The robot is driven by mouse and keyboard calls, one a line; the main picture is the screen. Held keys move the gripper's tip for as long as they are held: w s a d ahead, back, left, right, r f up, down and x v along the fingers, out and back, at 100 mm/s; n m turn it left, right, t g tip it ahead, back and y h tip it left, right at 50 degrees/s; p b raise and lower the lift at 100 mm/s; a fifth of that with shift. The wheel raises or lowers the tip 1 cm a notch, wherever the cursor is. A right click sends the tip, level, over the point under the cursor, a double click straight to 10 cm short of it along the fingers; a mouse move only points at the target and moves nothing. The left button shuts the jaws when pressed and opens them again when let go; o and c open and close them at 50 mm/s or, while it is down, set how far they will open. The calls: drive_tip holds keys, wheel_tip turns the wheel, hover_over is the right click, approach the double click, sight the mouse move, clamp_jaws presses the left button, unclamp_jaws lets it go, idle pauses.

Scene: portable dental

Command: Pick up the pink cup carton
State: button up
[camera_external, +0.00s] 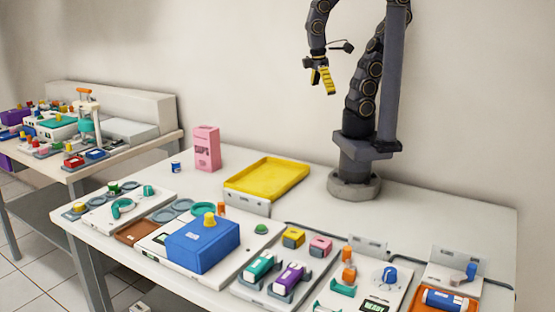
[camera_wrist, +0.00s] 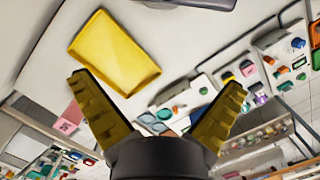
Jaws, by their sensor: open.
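The pink cup carton (camera_external: 206,148) stands upright near the back left of the white table in the external view, left of the yellow tray. In the wrist view the carton (camera_wrist: 69,118) shows at the lower left, partly hidden behind the left finger. My gripper (camera_external: 323,80) hangs high above the table, up and right of the carton and well apart from it. In the wrist view my gripper (camera_wrist: 160,95) has its two yellow fingers spread wide with nothing between them.
An empty yellow tray (camera_external: 268,179) lies right of the carton. A small blue container (camera_external: 176,167) stands just left of it. A blue box (camera_external: 202,243) and several device panels fill the table's front. A second cluttered table (camera_external: 140,147) stands at left.

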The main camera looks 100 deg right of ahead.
drive_tip(key=shift+w, duration=0.1)
drive_tip(key=w+d+r+m, duration=0.1)
drive_tip(key=w+d+m, duration=0.2)
drive_tip(key=w+m, duration=0.45)
drive_tip(key=m+t, duration=0.2)
drive_tip(key=m, duration=1.7)
hover_over(206, 128)
wheel_tip(206, 128, down, 13)
drive_tip(key=shift+r, duration=0.15)
drive_tip(key=shift+d+f, duration=0.15)
drive_tip(key=shift+f, duration=0.2)
wheel_tip(206, 128, down, 7)
drive_tip(key=shift+f, duration=0.2)
drive_tip(key=c, duration=0.9)
drive_tip(key=shift+r, duration=0.1)
